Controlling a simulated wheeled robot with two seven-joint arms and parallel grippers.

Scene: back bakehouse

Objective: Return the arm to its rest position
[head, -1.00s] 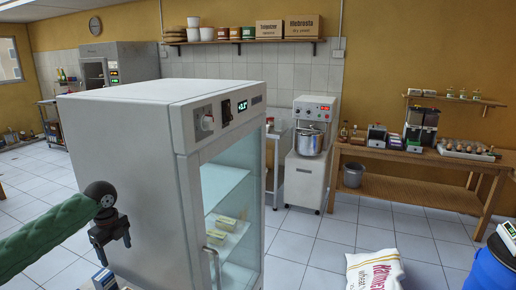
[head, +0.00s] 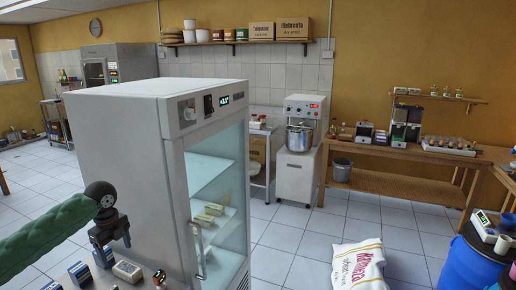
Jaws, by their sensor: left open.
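My left arm comes in from the left in a green sleeve. Its gripper (head: 110,232) is dark, points down, and is open with nothing between its fingers. It hangs in front of the left side of a white glass-door cabinet (head: 118,140), above several small boxed items at the bottom left. From this one view I cannot tell its exact gap to the cabinet. My right gripper is not in view.
Small boxes (head: 127,271) lie below the gripper. The cabinet's glass door (head: 215,200) is at centre left. A flour sack (head: 358,266) stands on the floor and a blue drum (head: 470,265) at the right. Tiled floor (head: 290,235) is free between cabinet and wooden bench (head: 400,187).

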